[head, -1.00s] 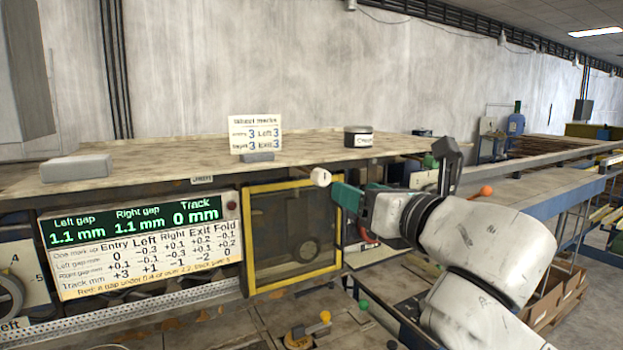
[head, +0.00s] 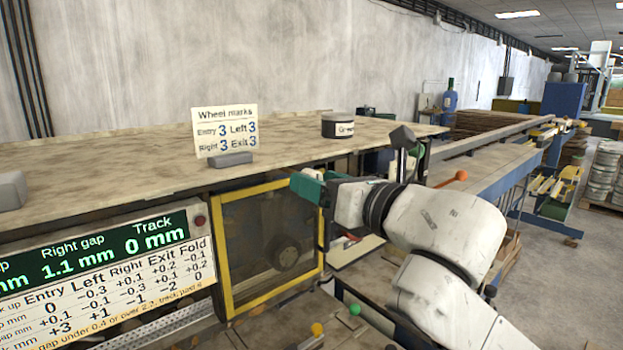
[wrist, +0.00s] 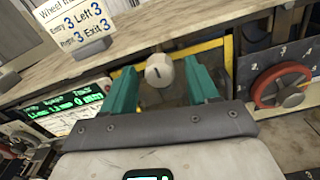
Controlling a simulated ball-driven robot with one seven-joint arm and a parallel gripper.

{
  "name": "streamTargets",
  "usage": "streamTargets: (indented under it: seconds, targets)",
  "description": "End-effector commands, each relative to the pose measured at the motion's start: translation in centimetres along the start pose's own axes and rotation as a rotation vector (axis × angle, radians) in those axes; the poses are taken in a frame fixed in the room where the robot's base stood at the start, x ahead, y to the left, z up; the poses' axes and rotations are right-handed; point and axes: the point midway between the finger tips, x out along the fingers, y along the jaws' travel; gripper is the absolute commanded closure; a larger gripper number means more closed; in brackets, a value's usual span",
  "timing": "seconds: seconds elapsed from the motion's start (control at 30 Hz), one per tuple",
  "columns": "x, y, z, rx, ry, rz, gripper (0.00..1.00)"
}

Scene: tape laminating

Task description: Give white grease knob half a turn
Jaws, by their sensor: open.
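In the wrist view the white knob (wrist: 159,70), round with a short dark mark on its face, stands between the tips of my gripper (wrist: 161,86). The two teal fingers are apart, one on each side of the knob, with a visible gap at both sides. The mark looks close to upright in this tilted view. In the head view my gripper (head: 308,188) is at the shelf's front edge, above the yellow-framed window. The knob is hidden there behind the fingers.
The shelf (head: 120,160) above carries a wheel marks card (head: 226,130) and a dark-lidded tin (head: 347,127). The yellow-framed window (head: 272,245) is below my gripper. The gap display (head: 105,255) is at left. A red handwheel (wrist: 283,84) shows at right in the wrist view.

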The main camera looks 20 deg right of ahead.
Motion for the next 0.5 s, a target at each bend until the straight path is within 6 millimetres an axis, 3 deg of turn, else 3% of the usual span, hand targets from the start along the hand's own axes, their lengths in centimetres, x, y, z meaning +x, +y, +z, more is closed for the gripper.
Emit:
streamTargets:
  seconds: [0.2, 0.5]
  targets:
    - [-0.01, 0.0, 0.0, 0.0, 0.0, 0.0, 0.42]
    - [0.0, 0.0, 0.01, 0.0, 0.0, 0.0, 0.71]
